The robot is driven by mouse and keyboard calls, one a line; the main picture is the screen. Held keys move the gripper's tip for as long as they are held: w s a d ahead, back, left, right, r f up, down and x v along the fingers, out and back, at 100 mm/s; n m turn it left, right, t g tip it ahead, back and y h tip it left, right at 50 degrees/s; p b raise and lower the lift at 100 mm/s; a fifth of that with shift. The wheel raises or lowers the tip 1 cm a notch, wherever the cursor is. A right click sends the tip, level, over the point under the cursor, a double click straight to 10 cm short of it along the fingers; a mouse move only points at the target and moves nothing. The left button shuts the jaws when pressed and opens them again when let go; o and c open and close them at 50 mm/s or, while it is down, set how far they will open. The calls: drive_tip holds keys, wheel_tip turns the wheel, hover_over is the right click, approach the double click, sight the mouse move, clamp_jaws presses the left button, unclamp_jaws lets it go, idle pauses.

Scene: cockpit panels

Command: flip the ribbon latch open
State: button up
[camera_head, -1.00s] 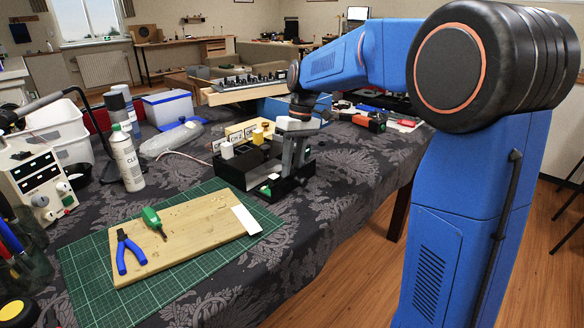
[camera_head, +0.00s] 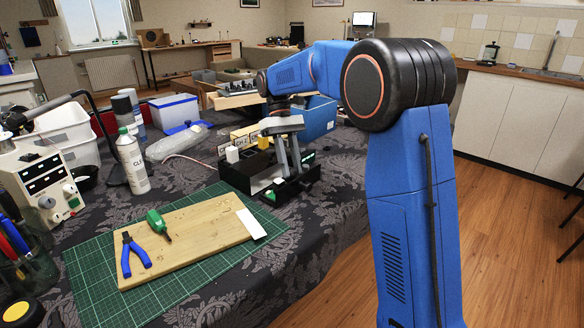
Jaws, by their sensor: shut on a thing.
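A black open-topped unit (camera_head: 236,180) stands on the table with white and green parts inside; it holds small white blocks along its back. My gripper (camera_head: 290,174) reaches down into its right part, with its two grey fingers tilted and their tips low by the unit's inner floor. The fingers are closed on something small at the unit. The ribbon latch is too small and too hidden by the fingers to make out, and so is its position.
A wooden board (camera_head: 190,250) with blue pliers (camera_head: 133,256) and a green-handled tool (camera_head: 158,224) lies on a green cutting mat (camera_head: 95,290) in front. A white bottle (camera_head: 132,163) and a power supply (camera_head: 42,188) stand left. A blue box (camera_head: 318,118) is behind.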

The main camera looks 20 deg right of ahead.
idle(0.4)
drive_tip(key=o, duration=1)
drive_tip(key=shift+o, duration=0.2)
drive_tip(key=shift+r, duration=0.1)
